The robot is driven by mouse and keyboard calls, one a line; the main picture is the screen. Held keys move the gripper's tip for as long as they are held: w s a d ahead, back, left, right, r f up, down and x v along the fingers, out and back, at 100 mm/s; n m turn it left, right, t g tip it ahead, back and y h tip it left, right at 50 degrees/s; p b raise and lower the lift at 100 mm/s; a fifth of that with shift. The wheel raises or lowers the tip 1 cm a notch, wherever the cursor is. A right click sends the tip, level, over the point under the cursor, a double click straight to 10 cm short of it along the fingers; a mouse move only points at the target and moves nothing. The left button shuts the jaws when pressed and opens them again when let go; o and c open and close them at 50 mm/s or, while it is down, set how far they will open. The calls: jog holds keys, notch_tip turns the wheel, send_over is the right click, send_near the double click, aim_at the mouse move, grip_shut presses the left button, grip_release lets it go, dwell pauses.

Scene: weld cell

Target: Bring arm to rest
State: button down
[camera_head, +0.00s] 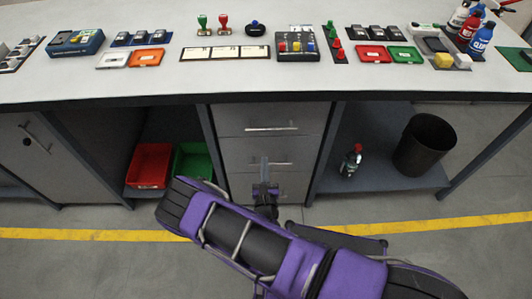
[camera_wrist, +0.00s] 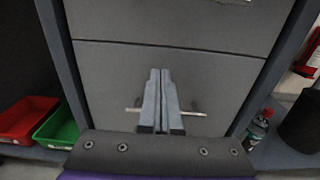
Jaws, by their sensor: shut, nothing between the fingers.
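My gripper (camera_head: 264,161) is in front of the grey drawer unit (camera_head: 237,120) under the bench. In the wrist view my gripper (camera_wrist: 160,72) points at a drawer front, its two fingers side by side and shut with nothing between them. A drawer handle (camera_wrist: 192,113) shows on both sides of the fingers, and its middle is hidden behind them. I cannot tell whether the fingers touch it. My purple arm stretches across the lower middle of the head view, over the floor.
The bench top (camera_head: 150,82) holds stamps, trays, switches and bottles. On lower shelves are a red bin (camera_head: 149,165), a green bin (camera_head: 193,162), a bottle (camera_head: 351,161) and a black bucket (camera_head: 426,145). Floor with a yellow line (camera_head: 80,234) is clear at left.

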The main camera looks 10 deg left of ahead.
jog(key=v, duration=0.6)
jog(key=shift+w, duration=0.1)
